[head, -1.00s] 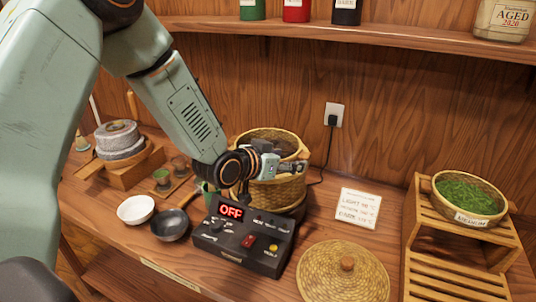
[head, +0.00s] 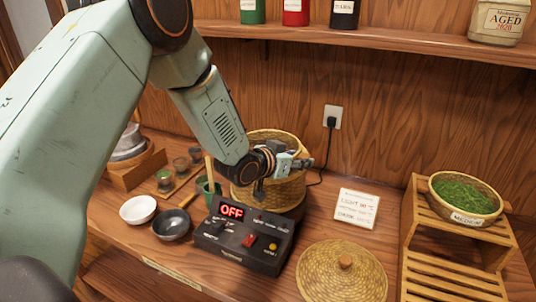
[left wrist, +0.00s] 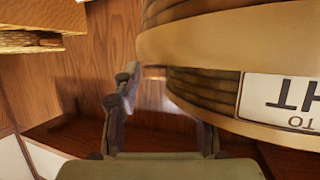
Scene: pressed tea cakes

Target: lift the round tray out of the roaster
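The roaster is a round woven drum (head: 270,195) behind a black control box (head: 243,238) whose red display reads OFF. My left gripper (head: 300,164) is at the drum's upper right side, near its rim. In the left wrist view, a round woven tray (left wrist: 215,85) with a pale rim and an upside-down label ending in "HT" fills the upper right. The left gripper (left wrist: 158,80) has its fingers apart there. One finger is clear of the tray; the other passes behind its edge, tip hidden. I see no firm contact. My right gripper is out of view.
A woven lid (head: 342,275) lies at front right. A slatted rack (head: 455,235) at right bears a tray of green leaves (head: 465,197). A sign (head: 356,209) stands between. Two bowls (head: 138,209) (head: 171,224) sit left of the control box. A shelf (head: 390,36) runs above.

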